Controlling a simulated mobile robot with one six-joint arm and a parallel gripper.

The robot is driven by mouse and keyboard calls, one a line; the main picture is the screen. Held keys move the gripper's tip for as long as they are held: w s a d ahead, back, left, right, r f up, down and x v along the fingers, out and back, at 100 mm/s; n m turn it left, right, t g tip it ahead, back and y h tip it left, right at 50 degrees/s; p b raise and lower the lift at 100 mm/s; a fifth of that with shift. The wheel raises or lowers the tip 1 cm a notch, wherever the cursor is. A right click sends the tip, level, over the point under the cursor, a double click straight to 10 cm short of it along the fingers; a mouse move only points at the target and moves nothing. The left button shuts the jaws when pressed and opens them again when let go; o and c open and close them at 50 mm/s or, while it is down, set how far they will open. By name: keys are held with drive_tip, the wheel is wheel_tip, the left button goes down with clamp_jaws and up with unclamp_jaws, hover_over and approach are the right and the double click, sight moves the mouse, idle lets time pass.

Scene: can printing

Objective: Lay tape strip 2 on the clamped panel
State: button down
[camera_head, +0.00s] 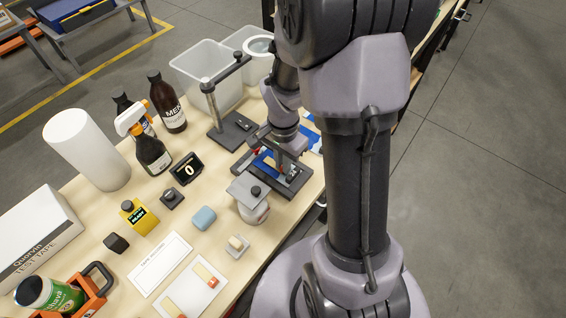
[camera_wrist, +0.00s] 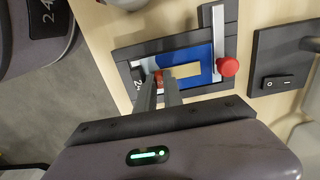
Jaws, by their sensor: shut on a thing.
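A tan tape strip (camera_wrist: 184,70) with a red end tab lies over or just above the blue clamped panel (camera_wrist: 205,55). I cannot tell whether it touches. My gripper (camera_wrist: 163,78) is shut on the strip at its red tab, over the panel's left part. The panel sits in a dark frame (camera_wrist: 127,53), with a grey clamp bar (camera_wrist: 218,30) and red knob (camera_wrist: 228,67) at its right. In the head view the blue panel (camera_head: 264,165) is partly hidden by my gripper.
In the head view, a white card (camera_head: 190,292) with tape strips lies at the front. A jar with a square plate (camera_head: 248,188) stands just in front of the clamp frame. A dark post stand (camera_head: 214,105) is behind it.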

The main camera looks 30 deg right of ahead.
drive_tip(key=shift+f, duration=0.1)
drive_tip(key=c, duration=1.8)
unclamp_jaws()
drive_tip(key=shift+o, duration=0.2)
